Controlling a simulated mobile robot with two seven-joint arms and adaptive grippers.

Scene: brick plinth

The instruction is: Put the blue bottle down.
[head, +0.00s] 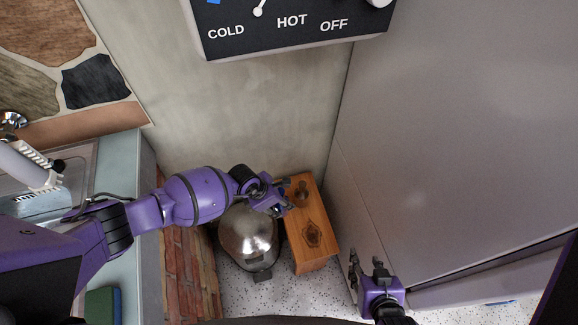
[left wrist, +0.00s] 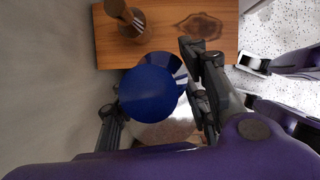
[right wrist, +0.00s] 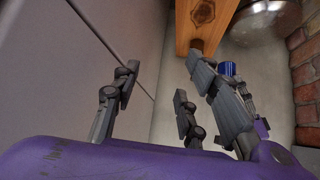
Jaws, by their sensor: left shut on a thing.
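The blue bottle (left wrist: 150,94) shows in the left wrist view as a round dark blue shape between the fingers of my left gripper (left wrist: 154,88). In the head view my left gripper (head: 272,196) is over the left edge of a wooden block, near a shiny metal bin, and mostly hides the bottle. A small blue part of the bottle (right wrist: 228,68) shows behind a finger in the right wrist view. Whether its base touches anything is hidden. My right gripper (head: 366,264) is open and empty, low beside the grey panel.
The wooden block (head: 312,238) stands on the speckled floor against the wall, with a brown wooden object (head: 302,194) at its far end. The metal bin (head: 246,240) stands left of it, beside a brick plinth (head: 188,265). The block's near part is clear. A grey panel (head: 460,130) rises at right.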

